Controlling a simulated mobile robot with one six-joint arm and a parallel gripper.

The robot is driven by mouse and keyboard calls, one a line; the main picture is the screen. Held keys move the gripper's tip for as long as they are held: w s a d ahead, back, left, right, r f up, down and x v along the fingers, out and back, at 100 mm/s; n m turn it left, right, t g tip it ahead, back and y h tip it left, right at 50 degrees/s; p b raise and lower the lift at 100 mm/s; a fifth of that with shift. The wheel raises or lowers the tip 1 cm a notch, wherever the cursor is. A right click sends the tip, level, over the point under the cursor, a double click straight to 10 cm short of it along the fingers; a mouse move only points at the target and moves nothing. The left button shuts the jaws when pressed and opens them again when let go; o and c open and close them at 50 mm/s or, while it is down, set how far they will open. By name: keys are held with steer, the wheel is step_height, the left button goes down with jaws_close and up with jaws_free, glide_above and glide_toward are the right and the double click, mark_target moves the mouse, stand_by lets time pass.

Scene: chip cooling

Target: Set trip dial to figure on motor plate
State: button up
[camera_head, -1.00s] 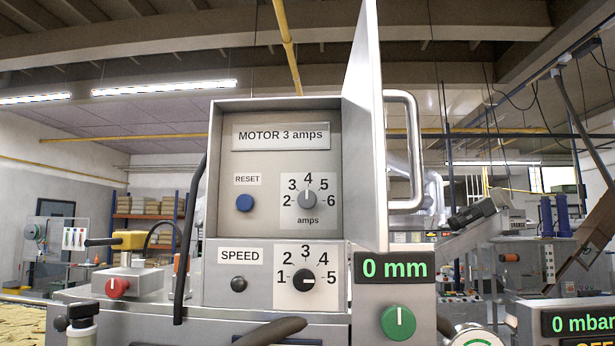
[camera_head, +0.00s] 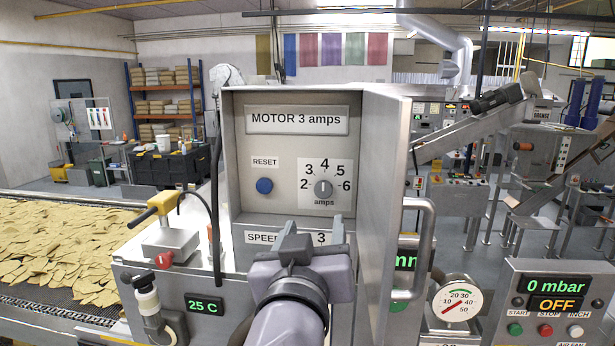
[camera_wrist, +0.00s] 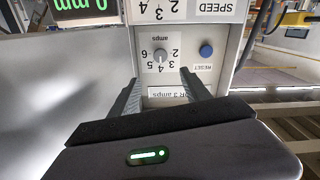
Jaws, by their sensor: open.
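The trip dial (camera_head: 323,188) is a grey knob marked 2 to 6 amps inside an open grey box. Its pointer appears to be up, at 4. The motor plate (camera_head: 297,121) above it reads "MOTOR 3 amps". In the wrist view, the dial (camera_wrist: 160,56) and motor plate (camera_wrist: 168,91) appear upside down. My gripper (camera_head: 312,238) is open and empty, below the dial in the head view and in front of the SPEED panel. In the wrist view, my gripper (camera_wrist: 158,78) has its fingers apart on either side of the plate, with the dial beyond, untouched.
The box door (camera_head: 382,165) stands open on the right, with a handle (camera_head: 424,245). A blue RESET button (camera_head: 264,186) is left of the dial. My gripper hides most of the SPEED panel (camera_head: 262,237). A black cable (camera_head: 215,210) hangs at the box's left.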

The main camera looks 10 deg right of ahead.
mark_target(323, 191)
steer(key=p+x, duration=0.1)
steer(key=x, duration=1.4)
steer(key=shift+w+f+p, duration=0.1)
steer(key=shift+f+p, duration=0.05)
steer(key=shift+p, duration=0.2)
jaws_close()
